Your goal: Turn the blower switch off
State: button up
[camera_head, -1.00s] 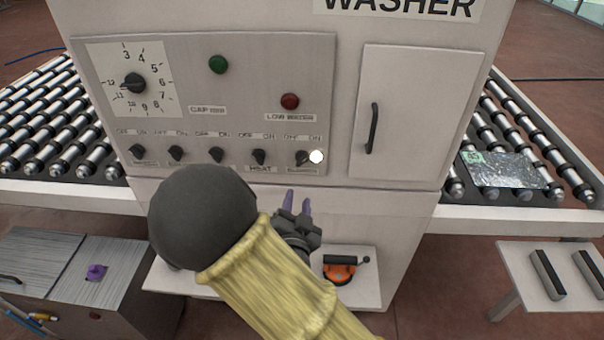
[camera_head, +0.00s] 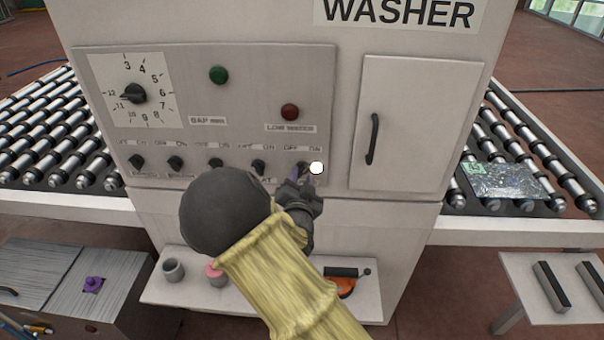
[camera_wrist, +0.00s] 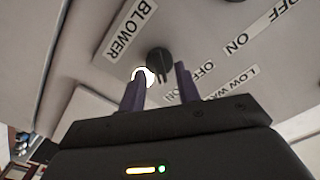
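The blower switch is a dark round knob (camera_wrist: 159,60) beside the BLOWER label (camera_wrist: 131,30) in the wrist view. It is at the right end of the switch row in the head view, where my gripper largely covers it. A white round spot (camera_head: 316,168) shows just right of the switch, under the ON label; it also shows by the left fingertip in the wrist view (camera_wrist: 144,76). My gripper (camera_wrist: 160,69) is open. Its two purple fingers are on either side of the knob; whether they touch it I cannot tell. The knob's exact setting is unclear.
Several similar knobs sit to the left on the panel (camera_head: 250,95), below a gap dial (camera_head: 134,93). A green button (camera_head: 218,75) and a red one (camera_head: 289,111) are above. A door handle (camera_head: 373,139) is to the right. A shelf (camera_head: 180,297) with cups is below.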

jog(key=shift+w, duration=0.5)
jog(key=shift+c, duration=0.4)
grip_shut()
